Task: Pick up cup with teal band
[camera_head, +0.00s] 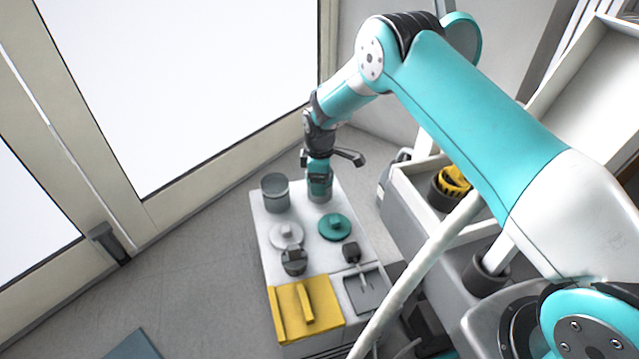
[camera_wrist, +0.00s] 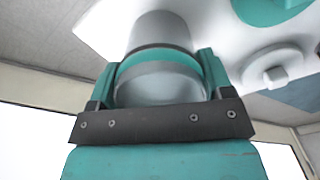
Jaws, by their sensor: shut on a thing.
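The cup with the teal band (camera_wrist: 160,82) is grey and sits between the teal fingers of my gripper (camera_wrist: 157,92) in the wrist view. The fingers are shut on its sides, around the banded part. In the head view, my gripper (camera_head: 320,178) points down over the cup (camera_head: 320,196) at the far end of the white table top (camera_head: 306,208). The gripper hides much of the cup there. I cannot tell whether its base touches the table top.
A plain grey cup (camera_head: 275,193) stands close to the left of my gripper. Nearer are a grey lid (camera_head: 287,236), a teal lid (camera_head: 334,227), a small dark-topped jar (camera_head: 294,262), a yellow tray (camera_head: 290,315) and a grey tray (camera_head: 366,291). A glazed wall is behind.

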